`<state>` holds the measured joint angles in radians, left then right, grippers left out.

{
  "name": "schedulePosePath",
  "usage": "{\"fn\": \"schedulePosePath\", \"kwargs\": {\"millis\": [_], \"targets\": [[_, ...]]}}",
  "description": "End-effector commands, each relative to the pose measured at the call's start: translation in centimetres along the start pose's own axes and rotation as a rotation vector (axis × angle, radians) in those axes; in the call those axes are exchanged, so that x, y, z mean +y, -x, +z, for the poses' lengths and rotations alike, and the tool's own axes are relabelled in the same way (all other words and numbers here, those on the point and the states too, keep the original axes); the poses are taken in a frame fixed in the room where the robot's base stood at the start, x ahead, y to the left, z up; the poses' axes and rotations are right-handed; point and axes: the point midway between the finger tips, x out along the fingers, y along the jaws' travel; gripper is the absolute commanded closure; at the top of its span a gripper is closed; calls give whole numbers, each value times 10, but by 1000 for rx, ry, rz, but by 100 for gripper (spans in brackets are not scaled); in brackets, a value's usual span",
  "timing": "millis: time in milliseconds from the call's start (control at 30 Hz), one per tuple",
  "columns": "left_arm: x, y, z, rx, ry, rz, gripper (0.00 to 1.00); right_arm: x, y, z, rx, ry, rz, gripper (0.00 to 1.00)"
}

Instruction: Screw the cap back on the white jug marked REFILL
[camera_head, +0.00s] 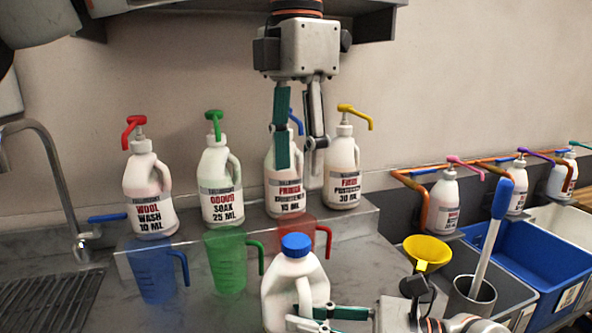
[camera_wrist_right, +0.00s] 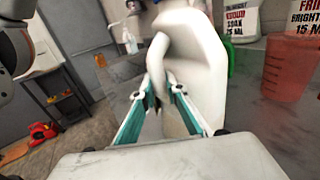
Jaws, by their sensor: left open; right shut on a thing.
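A white jug (camera_head: 290,285) with a blue cap (camera_head: 296,245) on its neck stands upright at the front of the counter. I cannot see a REFILL marking or whether the cap is screwed tight. My right gripper (camera_head: 318,318) is shut on the jug low on its right side. In the right wrist view, the fingers (camera_wrist_right: 160,92) close at the handle of the white jug (camera_wrist_right: 192,60). My left gripper (camera_head: 298,170) is open, points down and is empty.
Pump bottles marked WOOL WASH (camera_head: 150,190), ODOUR SOAK (camera_head: 220,185) and 30 ML (camera_head: 342,175) stand on a ledge. Blue (camera_head: 152,270), green (camera_head: 225,262) and red (camera_head: 312,237) measuring cups stand before them. A yellow funnel (camera_head: 427,250) and metal cup (camera_head: 470,298) stand right.

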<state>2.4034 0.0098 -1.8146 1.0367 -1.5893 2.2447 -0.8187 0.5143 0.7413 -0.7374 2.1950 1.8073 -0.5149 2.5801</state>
Motion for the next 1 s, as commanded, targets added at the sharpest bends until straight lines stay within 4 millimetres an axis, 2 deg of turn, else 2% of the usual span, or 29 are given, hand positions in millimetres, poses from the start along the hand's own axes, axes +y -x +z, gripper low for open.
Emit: {"fn": "schedulePosePath", "kwargs": {"millis": [333, 367, 400, 433, 767, 867, 1000], "targets": [[0, 3, 0, 0, -1, 0, 51, 0, 0, 0, 0, 0, 0, 100], [0, 3, 0, 0, -1, 0, 51, 0, 0, 0, 0, 0, 0, 79], [0, 3, 0, 0, -1, 0, 51, 0, 0, 0, 0, 0, 0, 69], [0, 3, 0, 0, 0, 0, 51, 0, 0, 0, 0, 0, 0, 67], [0, 3, 0, 0, 0, 0, 51, 0, 1, 0, 0, 0, 0, 67], [0, 3, 0, 0, 0, 0, 51, -1, 6, -1, 2, 1, -2, 67], [0, 3, 0, 0, 0, 0, 51, 0, 23, -2, 4, -1, -2, 67]]}}
